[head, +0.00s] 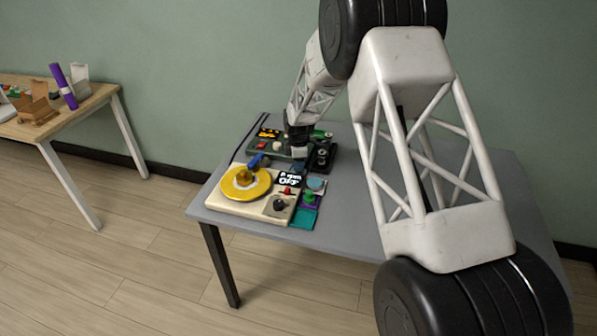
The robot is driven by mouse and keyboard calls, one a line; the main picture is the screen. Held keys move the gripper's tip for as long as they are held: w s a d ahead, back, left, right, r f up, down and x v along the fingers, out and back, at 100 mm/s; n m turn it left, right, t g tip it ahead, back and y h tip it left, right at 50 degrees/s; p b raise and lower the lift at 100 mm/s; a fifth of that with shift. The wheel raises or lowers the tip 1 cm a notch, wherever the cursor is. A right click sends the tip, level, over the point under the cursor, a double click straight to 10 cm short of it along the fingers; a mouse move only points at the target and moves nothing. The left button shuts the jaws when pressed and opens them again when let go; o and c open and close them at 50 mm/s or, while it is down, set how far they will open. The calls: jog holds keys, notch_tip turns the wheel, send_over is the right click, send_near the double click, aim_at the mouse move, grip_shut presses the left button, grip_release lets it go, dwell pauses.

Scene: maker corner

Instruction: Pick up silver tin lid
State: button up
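A small round grey-blue disc (316,184), perhaps the silver tin lid, lies on the grey table (350,225) to the right of a cream console. It is too small here for me to be sure that it is the lid. My gripper (297,165) points down over the back of the cluster of devices, up and left of the disc and apart from it in the picture. Its fingers are dark and tiny in this view, so I cannot tell whether they are open or shut or hold anything.
The cream console (232,206) carries a yellow disc (246,183). A green knob piece (309,198) on a purple and teal base is just below the grey-blue disc. A dark device (270,143) is behind. The table's front right is bare. A wooden table (92,100) stands far left.

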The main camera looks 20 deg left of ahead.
jog(key=shift+f, duration=0.75)
grip_shut()
